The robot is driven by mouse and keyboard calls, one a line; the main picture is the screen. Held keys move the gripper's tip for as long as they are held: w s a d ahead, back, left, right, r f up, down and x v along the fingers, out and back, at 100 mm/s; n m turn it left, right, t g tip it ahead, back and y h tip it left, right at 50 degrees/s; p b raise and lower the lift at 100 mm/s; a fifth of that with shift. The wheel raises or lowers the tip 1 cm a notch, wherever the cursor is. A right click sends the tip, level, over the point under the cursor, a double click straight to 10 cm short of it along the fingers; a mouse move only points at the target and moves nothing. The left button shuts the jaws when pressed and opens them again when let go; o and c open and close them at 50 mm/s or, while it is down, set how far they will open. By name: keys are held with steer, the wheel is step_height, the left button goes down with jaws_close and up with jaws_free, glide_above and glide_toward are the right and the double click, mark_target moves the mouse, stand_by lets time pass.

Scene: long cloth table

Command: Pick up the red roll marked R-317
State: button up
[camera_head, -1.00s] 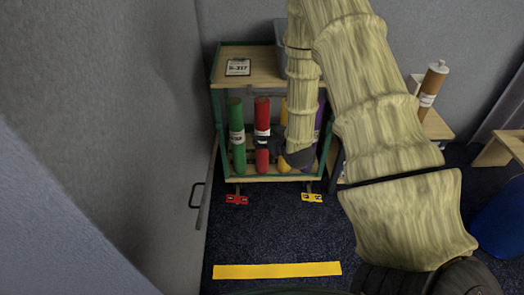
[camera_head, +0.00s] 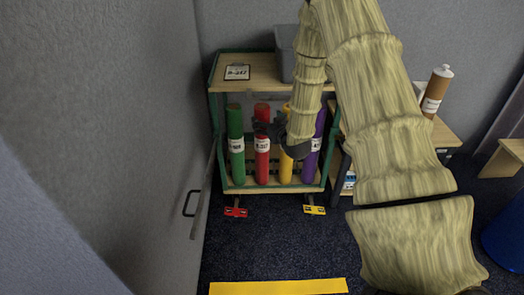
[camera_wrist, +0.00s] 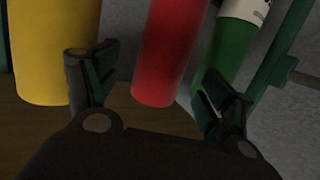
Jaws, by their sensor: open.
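The red roll (camera_head: 262,172) stands upright in the cart, between a green roll (camera_head: 236,160) and a yellow roll (camera_head: 286,172). Its white label is visible, but the print is too small to read surely. My gripper (camera_head: 268,129) is open at the red roll's upper part, with dark fingers crossing in front of it below its top. In the wrist view, the red roll (camera_wrist: 168,45) shows between the two spread fingers of my gripper (camera_wrist: 160,75), with gaps on both sides. The yellow roll (camera_wrist: 40,50) is close beside the left finger and the green roll (camera_wrist: 232,48) is behind the right finger.
The green-framed cart (camera_head: 216,135) has a wooden top with a sign (camera_head: 237,72) and a grey bin (camera_head: 287,55). A purple roll (camera_head: 313,155) stands at its right. A grey partition (camera_head: 150,130) is close on the left.

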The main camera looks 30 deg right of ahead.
steer(key=b+x, duration=0.1)
steer(key=x, duration=0.1)
steer(key=b+x, duration=0.1)
steer(key=x, duration=0.1)
steer(key=shift+s+f, duration=0.1)
steer(key=shift+f, duration=0.25)
steer(key=shift+w, duration=0.6)
steer(key=shift+r, duration=0.1)
jaws_close()
